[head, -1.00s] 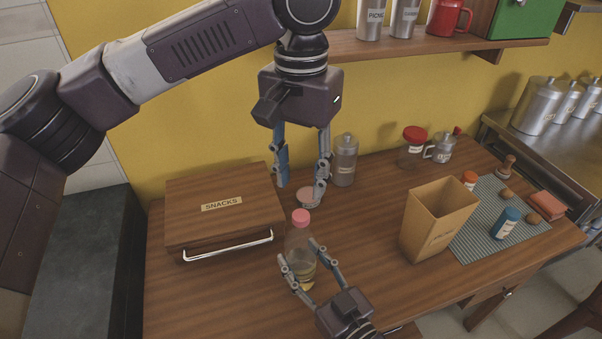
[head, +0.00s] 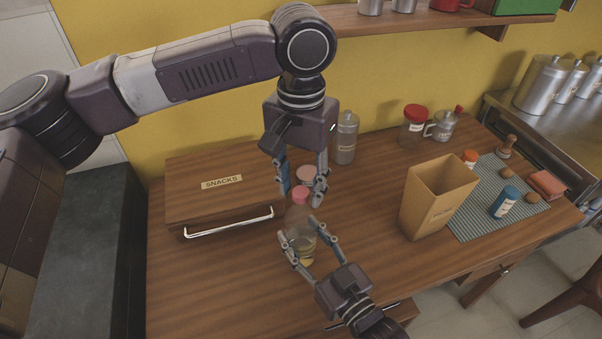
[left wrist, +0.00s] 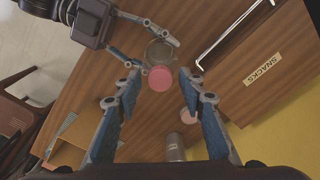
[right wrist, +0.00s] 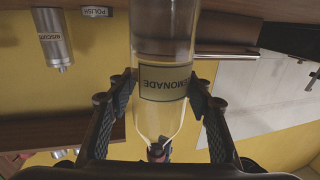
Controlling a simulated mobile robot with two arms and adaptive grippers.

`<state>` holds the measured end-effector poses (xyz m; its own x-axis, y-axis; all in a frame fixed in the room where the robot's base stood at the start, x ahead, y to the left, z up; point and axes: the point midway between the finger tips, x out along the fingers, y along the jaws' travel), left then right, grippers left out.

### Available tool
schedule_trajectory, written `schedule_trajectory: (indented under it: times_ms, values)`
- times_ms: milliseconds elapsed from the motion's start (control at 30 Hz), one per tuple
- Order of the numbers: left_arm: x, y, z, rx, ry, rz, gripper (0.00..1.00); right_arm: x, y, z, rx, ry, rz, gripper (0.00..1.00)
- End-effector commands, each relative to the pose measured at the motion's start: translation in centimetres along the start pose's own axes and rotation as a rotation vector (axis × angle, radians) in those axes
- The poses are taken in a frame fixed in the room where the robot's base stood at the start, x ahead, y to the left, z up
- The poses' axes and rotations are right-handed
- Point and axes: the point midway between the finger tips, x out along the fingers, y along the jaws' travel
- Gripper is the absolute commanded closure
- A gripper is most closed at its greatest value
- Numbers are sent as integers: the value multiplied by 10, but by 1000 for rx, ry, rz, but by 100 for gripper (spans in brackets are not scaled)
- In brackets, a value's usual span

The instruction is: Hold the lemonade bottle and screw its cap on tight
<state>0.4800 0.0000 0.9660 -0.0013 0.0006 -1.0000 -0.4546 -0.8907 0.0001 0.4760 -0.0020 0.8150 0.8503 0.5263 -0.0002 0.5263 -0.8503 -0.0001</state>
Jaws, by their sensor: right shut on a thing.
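The clear lemonade bottle (head: 300,228) stands upright on the wooden table, with pale liquid low in it. Its label reads LEMONADE in the right wrist view (right wrist: 163,83). A pink cap (head: 300,194) sits on its mouth; how tight it is I cannot tell. My right gripper (head: 299,248) is shut on the bottle's body from the front right. My left gripper (head: 303,200) points down from above, its open fingers on either side of the cap. In the left wrist view the cap (left wrist: 161,79) shows between the fingertips with gaps on both sides.
A wooden SNACKS box (head: 222,205) stands close left. A pink-topped container (head: 306,174) and a steel bottle (head: 345,138) stand just behind. An open carton (head: 437,205) and a mat (head: 475,224) with small items are right. The table's front left is clear.

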Motion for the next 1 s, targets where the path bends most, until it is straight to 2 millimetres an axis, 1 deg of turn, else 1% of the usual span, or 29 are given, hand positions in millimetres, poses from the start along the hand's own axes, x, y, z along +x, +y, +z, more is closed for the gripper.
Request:
schedule_trajectory:
  times_ms: [267,500,600,733,833,933,1000]
  values:
    - [1,0,0,-1,0,0,64,0,0,0,0,0,0,100]
    - [0,0,0,-1,1,0,91,0,0,0,0,0,0,100]
    - [0,0,0,-1,1,1,100,0,0,0,0,0,0,100]
    - [0,0,0,6,1,1,100,0,0,0,0,0,0,100]
    - [0,1,0,67,1,3,100,0,0,0,0,0,0,100]
    - [1,0,0,203,0,2,100,0,0,0,0,0,0,100]
    - [1,1,0,326,1,4,100,0,0,0,0,0,0,100]
